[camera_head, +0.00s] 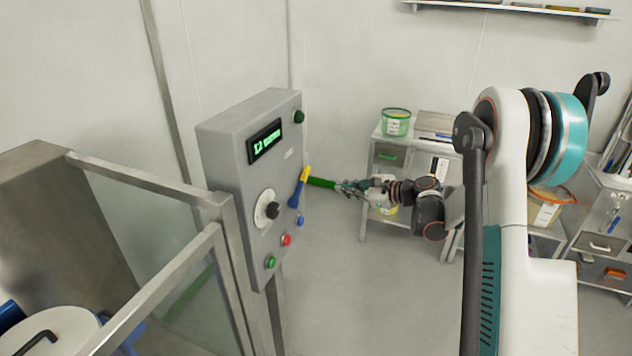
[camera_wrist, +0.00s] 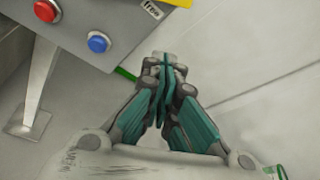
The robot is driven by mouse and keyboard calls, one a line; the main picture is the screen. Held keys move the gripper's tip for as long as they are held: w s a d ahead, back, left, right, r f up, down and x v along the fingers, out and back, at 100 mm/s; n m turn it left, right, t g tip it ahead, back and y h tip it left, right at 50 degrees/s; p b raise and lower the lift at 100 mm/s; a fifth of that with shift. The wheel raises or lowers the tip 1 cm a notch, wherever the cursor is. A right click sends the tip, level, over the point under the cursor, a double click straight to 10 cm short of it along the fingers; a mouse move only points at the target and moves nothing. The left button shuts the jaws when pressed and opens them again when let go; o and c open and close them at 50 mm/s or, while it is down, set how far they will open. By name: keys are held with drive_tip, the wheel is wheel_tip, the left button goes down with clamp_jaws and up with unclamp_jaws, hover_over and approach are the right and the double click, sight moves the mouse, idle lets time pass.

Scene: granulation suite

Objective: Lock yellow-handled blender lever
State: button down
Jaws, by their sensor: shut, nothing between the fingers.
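The blender lever has a yellow handle (camera_head: 305,173) and a blue lower part (camera_head: 296,194); it slants up to the right on the right side of the grey control panel (camera_head: 235,185). A yellow piece (camera_wrist: 181,2), likely the handle, is cut off at the top of the wrist view, beside a "free" label (camera_wrist: 152,10). My gripper (camera_head: 345,187) is shut and empty, to the right of the lever and apart from it in the head view. In the wrist view my gripper (camera_wrist: 165,65) has its fingers together below the label.
The panel carries a black-knobbed dial (camera_head: 268,210), a red button (camera_head: 286,240), a blue button (camera_head: 299,220) and a lit display (camera_head: 266,141). A glass-panelled frame (camera_head: 150,250) stands at left. A cabinet (camera_head: 385,155) with a tub (camera_head: 397,121) stands behind my arm.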

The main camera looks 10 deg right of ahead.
sight(300, 186)
drive_tip(key=shift+a, duration=0.1)
drive_tip(key=b+x, duration=0.3)
drive_tip(key=x, duration=0.7)
drive_tip(key=r, duration=0.1)
drive_tip(key=s+r, duration=0.1)
drive_tip(key=a+r, duration=0.1)
drive_tip(key=shift+s+r, duration=0.25)
drive_tip(key=shift+s, duration=0.1)
